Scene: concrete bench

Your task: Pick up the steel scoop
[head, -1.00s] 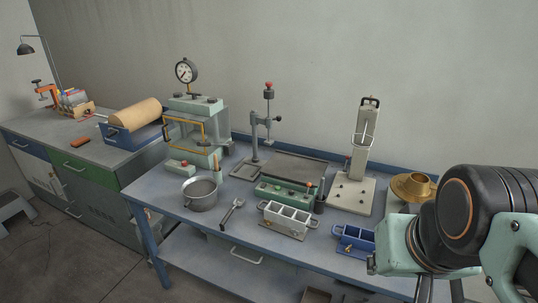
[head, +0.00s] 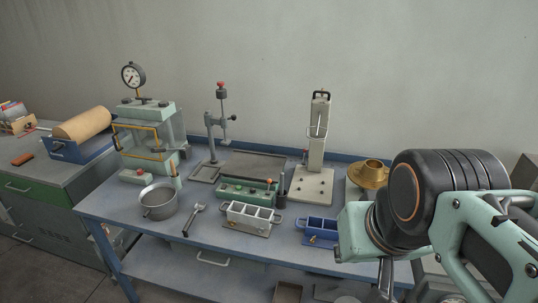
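A small grey metal hand tool (head: 194,220) lies on the blue bench top, near its front edge, between the steel pot and the white three-part mould. It looks like the steel scoop, but it is too small to be sure of its shape. My arm comes in from the right of the head view. Grey metal parts that seem to be my gripper (head: 385,278) hang below the arm at the bottom, well to the right of the tool and apart from it. The fingertips cannot be made out.
The steel pot (head: 158,202) stands left of the tool. The white mould (head: 250,217), blue mould (head: 316,231) and green box (head: 247,191) are to its right. Behind are a gauge press (head: 148,130), a stand (head: 217,125) and a brass vessel (head: 372,174). Bare bench lies around the tool.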

